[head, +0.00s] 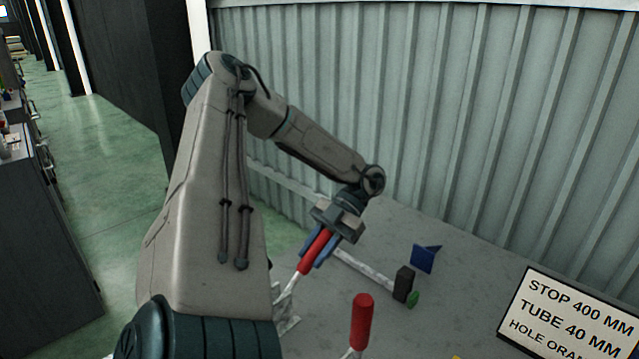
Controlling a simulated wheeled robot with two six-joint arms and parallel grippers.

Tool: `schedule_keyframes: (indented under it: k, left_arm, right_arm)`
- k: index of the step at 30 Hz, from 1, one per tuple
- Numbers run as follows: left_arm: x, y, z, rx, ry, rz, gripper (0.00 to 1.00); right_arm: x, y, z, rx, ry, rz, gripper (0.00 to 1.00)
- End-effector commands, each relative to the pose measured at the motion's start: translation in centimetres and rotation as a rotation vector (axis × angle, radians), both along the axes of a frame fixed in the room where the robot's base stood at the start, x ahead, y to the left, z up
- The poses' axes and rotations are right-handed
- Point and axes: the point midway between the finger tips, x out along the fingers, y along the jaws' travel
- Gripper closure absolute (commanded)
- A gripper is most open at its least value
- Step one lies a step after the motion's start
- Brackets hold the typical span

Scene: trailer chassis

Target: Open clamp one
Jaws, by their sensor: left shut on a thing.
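A clamp with a red handle (313,252) stands on the grey table left of the middle. Its handle leans up to the right, and its metal base (285,305) is partly hidden by my arm. My left gripper (318,247) is shut on this red handle, with blue fingers on either side of it. A second red clamp handle (361,322) stands upright nearer to me, its lower part cut off by the frame's bottom edge. Neither clamp shows a readable number. My right gripper is out of view.
A metal bar (362,268) lies behind the clamps, ending at a dark block (403,283) with a green knob (413,299). A blue bracket (425,259) stands farther back. A sign (570,315) is at the right. A corrugated wall (450,110) closes off the back.

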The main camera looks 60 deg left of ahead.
Motion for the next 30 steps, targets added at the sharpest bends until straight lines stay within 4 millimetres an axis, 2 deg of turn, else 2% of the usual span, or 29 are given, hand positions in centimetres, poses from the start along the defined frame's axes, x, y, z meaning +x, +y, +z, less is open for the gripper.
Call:
schedule_keyframes:
  k: [6,7,9,10,20,23,29,30]
  left_arm:
    - [0.0,0.0,-0.1,0.0,0.001,-0.001,1.0]
    - [0.0,0.0,-0.1,0.0,0.001,-0.001,0.68]
    - [0.0,0.0,-0.1,0.0,0.002,-0.001,0.54]
    - [0.0,0.0,-0.1,0.0,0.002,-0.001,0.52]
    - [0.0,0.0,0.1,-0.001,0.001,0.0,0.52]
    - [0.0,0.0,0.8,-0.002,-0.001,0.0,0.52]
    - [0.1,0.0,3.6,-0.003,-0.003,-0.001,0.52]
    - [-0.6,-1.1,3.5,-0.01,-0.001,-0.004,0.52]
  right_arm:
    - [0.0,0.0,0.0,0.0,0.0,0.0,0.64]
    - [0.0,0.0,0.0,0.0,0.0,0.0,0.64]
    - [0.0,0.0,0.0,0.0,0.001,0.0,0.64]
    - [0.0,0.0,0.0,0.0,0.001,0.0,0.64]
    - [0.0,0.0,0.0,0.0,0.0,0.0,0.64]
    - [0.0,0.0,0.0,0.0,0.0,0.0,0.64]
    - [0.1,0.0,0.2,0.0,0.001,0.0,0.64]
    - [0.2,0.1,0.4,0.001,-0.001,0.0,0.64]
